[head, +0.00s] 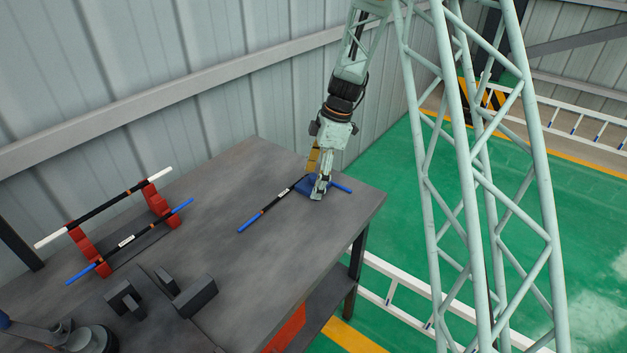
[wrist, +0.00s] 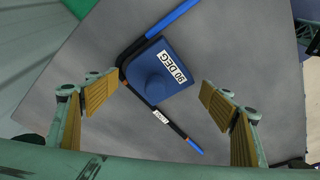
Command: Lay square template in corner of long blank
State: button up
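The blue square template (wrist: 176,88), with a round knob on top and a "90 DEG" label, lies on the table inside the bend of the long blank (wrist: 134,88). In the wrist view its sides run along both legs of the blank; I cannot tell whether they touch. The blank is a bent black rod with blue ends and a white label. It also shows in the head view (head: 265,208), where my gripper partly hides the template (head: 304,186). My gripper (wrist: 158,95) is open above the template, its fingers spread on either side and apart from it.
A red rack (head: 86,245) at the left of the table (head: 225,185) holds two straight rods with white or blue ends. Dark blocks (head: 195,296) stand at the front. The table's right corner is close to my gripper. The middle of the table is clear.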

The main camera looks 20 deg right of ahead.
jog(key=shift+o, duration=0.5)
jog(key=v, duration=1.2)
dwell(0.4)
